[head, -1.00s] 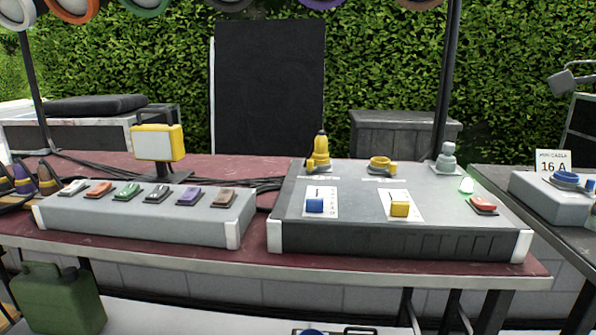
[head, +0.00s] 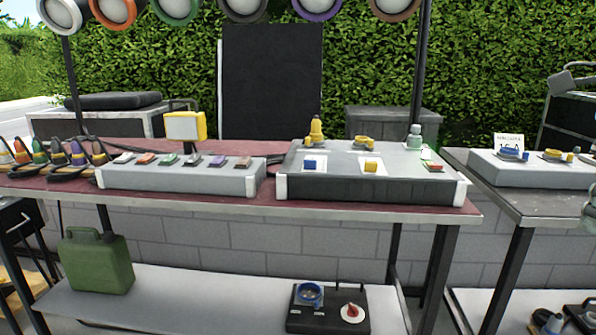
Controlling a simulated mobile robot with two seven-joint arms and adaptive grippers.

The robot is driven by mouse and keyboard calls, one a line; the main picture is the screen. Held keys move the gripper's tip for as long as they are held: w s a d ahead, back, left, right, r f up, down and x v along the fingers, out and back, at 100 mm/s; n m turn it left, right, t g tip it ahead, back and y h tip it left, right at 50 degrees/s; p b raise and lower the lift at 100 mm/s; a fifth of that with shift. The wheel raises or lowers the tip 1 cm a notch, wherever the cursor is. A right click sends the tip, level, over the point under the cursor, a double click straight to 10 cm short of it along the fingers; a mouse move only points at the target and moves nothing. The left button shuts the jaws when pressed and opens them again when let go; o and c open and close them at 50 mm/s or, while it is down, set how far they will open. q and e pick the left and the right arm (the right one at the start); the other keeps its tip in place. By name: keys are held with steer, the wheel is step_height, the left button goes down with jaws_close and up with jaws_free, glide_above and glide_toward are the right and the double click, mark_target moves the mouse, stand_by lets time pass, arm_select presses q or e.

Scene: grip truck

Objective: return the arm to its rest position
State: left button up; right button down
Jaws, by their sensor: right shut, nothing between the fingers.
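My right gripper (head: 589,207) seems to be the small grey shape cut off by the right edge, in front of the right-hand table. It is shut and holds nothing I can see. Its fingertips are hard to make out. It is apart from the control boxes. My left gripper is not in view. The large grey box (head: 370,190) stands on the dark red table, with a blue switch (head: 310,164), a yellow switch (head: 371,166), a red switch (head: 433,168) and a green glow beside the grey connector (head: 414,137).
A box with coloured switches (head: 185,179) and a yellow lamp (head: 185,126) share the table. A green jerrycan (head: 95,262) and a black box (head: 328,309) sit on the lower shelf. The right-hand table (head: 530,204) carries another grey box (head: 540,170). Spotlights hang above.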

steer(key=w+a+f+m+t+y, duration=0.1)
steer(key=w+f+m+t+y, duration=0.35)
steer(key=w, duration=0.35)
steer(key=w+a+f+m+t+y, duration=0.1)
steer(key=w+f+m+t+y, duration=0.4)
steer(key=w, duration=0.3)
steer(key=w+d+f+m+t+h, duration=0.1)
steer(key=d+f+m+t+h, duration=0.25)
steer(key=d+f+m, duration=0.4)
steer(key=w+d+f+m+t+h, duration=0.1)
steer(key=d+f+m+t+h, duration=0.3)
steer(key=f+m, duration=0.6)
steer(key=s+a+f+m+g+h, duration=0.1)
steer(key=s+f+m+g+h, duration=0.4)
steer(key=f, duration=0.7)
steer(key=s+a+f+m+g+h, duration=0.1)
steer(key=s+f+m+g, duration=0.15)
steer(key=s+f, duration=0.65)
steer(key=s+a+f+m+g+y, duration=0.2)
steer(key=s+a+f+m+g, duration=0.3)
steer(key=s+a+f, duration=0.9)
step_height(320, 180, down, 3)
steer(key=shift+a+r+g+y, duration=0.1)
steer(key=shift+a+g+y, duration=0.2)
steer(key=shift+a+g, duration=0.65)
steer(key=c, duration=2.2)
jaws_free()
steer(key=shift+d, duration=0.1)
